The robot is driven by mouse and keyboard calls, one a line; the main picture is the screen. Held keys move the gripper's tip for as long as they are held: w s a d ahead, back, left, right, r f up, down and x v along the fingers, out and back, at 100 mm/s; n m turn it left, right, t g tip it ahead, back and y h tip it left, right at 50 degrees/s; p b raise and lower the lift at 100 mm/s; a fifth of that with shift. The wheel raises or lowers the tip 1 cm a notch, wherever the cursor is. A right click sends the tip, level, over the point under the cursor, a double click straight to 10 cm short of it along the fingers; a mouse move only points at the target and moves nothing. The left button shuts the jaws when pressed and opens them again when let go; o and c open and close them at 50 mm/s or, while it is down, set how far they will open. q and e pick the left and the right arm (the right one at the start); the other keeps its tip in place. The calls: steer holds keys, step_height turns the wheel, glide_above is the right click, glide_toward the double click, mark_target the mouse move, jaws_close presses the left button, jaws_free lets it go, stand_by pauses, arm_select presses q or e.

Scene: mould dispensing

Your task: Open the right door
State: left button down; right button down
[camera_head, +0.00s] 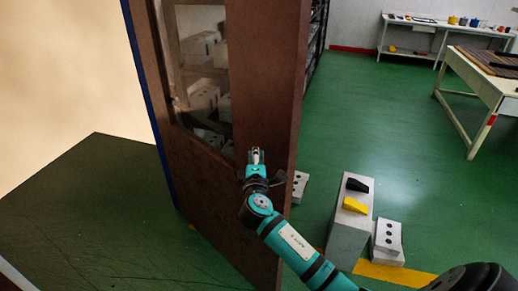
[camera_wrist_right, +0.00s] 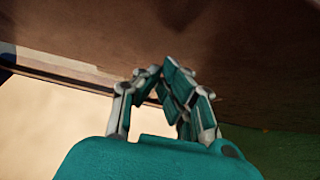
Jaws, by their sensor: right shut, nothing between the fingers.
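The brown door (camera_head: 195,165) with a glass window stands upright in the middle of the head view. Its broad panel and the brown upright on its right (camera_head: 270,70) show, with open floor visible past them. My right gripper (camera_head: 256,153) is shut and empty, in front of the door's lower right part, below the window. A small dark piece (camera_head: 279,178) beside it may be the handle; I cannot tell. In the right wrist view my shut fingers (camera_wrist_right: 155,72) are close to a brown surface (camera_wrist_right: 240,60); contact is unclear. My left gripper is out of view.
Grey blocks (camera_head: 204,98) show through the window. A grey block (camera_head: 350,225) with black and yellow pieces and a holed block (camera_head: 388,238) stand on the green floor at right. Tables (camera_head: 485,85) stand further back.

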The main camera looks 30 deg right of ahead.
steer(key=shift+w+d, duration=0.15)
steer(key=shift+d, duration=0.5)
